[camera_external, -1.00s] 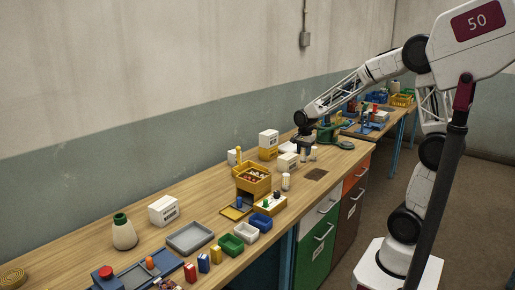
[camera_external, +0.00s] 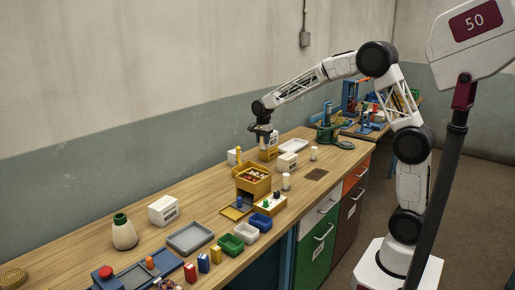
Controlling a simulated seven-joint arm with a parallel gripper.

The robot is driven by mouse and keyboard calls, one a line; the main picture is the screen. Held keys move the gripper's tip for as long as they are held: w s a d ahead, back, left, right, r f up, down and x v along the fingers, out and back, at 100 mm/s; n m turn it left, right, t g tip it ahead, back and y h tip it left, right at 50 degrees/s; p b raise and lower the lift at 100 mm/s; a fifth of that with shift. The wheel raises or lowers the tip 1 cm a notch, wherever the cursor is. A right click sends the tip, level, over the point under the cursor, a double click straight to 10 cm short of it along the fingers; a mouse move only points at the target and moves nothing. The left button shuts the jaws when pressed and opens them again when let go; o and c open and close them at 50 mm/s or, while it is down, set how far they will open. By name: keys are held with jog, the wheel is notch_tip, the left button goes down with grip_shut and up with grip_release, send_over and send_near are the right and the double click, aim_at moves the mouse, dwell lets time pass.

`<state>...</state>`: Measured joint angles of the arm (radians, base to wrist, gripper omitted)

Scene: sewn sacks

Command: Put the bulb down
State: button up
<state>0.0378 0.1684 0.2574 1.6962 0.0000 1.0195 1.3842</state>
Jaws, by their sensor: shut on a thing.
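My gripper (camera_external: 264,143) hangs fingers-down over the back of the workbench, in front of a white box on a yellow box. It is shut on the bulb, which is too small and dark against the boxes to make out clearly.
A yellow bin (camera_external: 253,180) of small parts stands below my gripper. Open wood (camera_external: 190,190) lies left of the bin.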

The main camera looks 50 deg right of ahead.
jog(key=shift+w+a+r, duration=0.1)
jog(key=shift+w+a, duration=0.2)
jog(key=shift+w, duration=0.3)
jog(key=shift+w+a+f, duration=0.1)
jog(key=shift+w+a, duration=0.25)
jog(key=shift+w, duration=0.3)
jog(key=shift+w+a+r, duration=0.1)
jog(key=shift+w+a, duration=0.2)
jog(key=shift+w, duration=0.3)
jog(key=shift+w, duration=0.1)
send_near(234, 151)
jog(key=shift+r, duration=0.15)
jog(key=shift+f, duration=1.8)
jog(key=shift+f, duration=0.1)
